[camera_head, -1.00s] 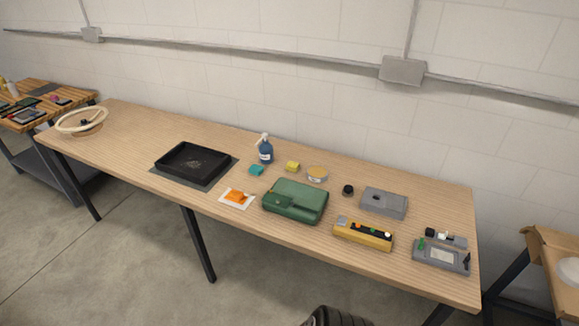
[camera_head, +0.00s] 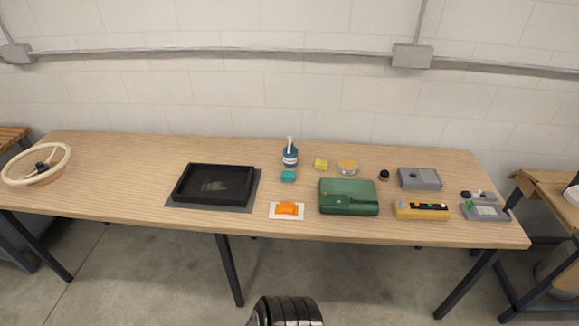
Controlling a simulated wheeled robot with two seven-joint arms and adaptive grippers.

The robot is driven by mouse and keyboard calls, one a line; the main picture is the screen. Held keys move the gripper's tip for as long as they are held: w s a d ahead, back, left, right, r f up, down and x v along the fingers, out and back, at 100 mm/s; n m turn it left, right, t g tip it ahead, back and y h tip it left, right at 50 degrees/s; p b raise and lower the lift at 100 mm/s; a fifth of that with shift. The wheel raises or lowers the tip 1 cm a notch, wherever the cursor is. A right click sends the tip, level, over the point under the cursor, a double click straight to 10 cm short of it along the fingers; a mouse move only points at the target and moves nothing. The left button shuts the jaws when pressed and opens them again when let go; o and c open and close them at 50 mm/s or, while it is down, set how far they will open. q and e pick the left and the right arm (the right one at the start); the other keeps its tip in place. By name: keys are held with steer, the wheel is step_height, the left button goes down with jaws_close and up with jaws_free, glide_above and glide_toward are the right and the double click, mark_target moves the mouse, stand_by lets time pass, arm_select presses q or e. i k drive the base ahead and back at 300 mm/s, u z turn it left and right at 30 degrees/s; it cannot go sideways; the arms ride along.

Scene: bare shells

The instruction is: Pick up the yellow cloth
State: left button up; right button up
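A small yellow folded piece (camera_head: 321,164), which looks like the yellow cloth, lies on the wooden table (camera_head: 130,170) toward the back. Neither of my grippers is in view.
A teal piece (camera_head: 288,176), an orange item on a white sheet (camera_head: 287,209) and a green case (camera_head: 348,197) lie in front of it. A black tray (camera_head: 214,185) is left, a grey box (camera_head: 419,179) and yellow device (camera_head: 422,210) right. The table's left part is mostly clear.

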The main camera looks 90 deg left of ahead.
mark_target(320, 164)
steer(key=k, duration=0.3)
steer(key=u, duration=0.8)
